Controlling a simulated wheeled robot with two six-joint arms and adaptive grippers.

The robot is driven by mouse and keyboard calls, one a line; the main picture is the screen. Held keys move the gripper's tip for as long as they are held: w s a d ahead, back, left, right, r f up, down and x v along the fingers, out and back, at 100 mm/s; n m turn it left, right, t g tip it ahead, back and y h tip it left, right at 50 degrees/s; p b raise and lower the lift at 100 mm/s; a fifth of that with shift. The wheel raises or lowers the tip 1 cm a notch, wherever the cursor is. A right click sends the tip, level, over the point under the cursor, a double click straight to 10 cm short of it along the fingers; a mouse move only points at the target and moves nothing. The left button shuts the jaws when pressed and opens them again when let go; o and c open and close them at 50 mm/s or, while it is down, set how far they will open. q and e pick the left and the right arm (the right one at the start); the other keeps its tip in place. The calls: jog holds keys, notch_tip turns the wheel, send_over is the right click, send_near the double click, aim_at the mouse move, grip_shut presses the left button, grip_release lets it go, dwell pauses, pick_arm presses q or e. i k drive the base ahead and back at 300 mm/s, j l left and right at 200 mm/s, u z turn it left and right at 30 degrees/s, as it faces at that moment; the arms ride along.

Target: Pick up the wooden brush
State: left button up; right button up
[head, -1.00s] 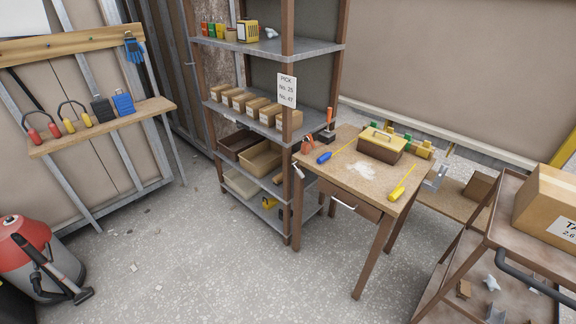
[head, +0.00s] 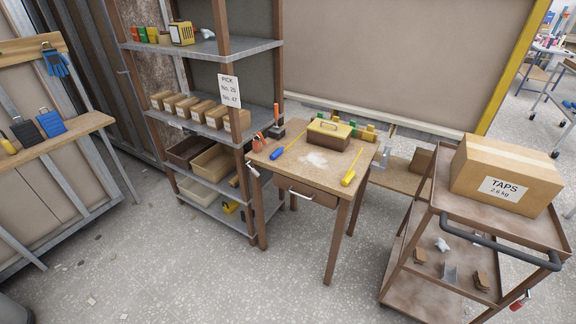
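I cannot make out a wooden brush for certain in the head view. The workbench (head: 318,178) stands in the middle, with a pale patch like dust (head: 314,160) on its top. A blue-handled tool (head: 277,154) and a yellow-handled tool (head: 348,178) lie on it. A brown box with a yellow lid (head: 329,135) sits near its back. Orange-handled tools (head: 258,142) are at its left edge. A small brown item (head: 234,181) on the rack beside the bench is too small to name. Neither of my grippers is in view.
A metal rack (head: 218,122) with small boxes and bins stands left of the bench. A trolley (head: 398,258) with a cardboard box marked TAPS (head: 505,177) stands at the right. Speckled floor (head: 170,270) is open in front.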

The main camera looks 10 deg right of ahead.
aim_at(234, 182)
jog(key=z, duration=0.3)
jog(key=i+j+z, duration=0.65)
jog(key=j+z, duration=0.15)
jog(key=j, duration=0.15)
jog(key=i+j+z, duration=0.1)
jog(key=j+z, duration=0.15)
jog(key=j, duration=0.1)
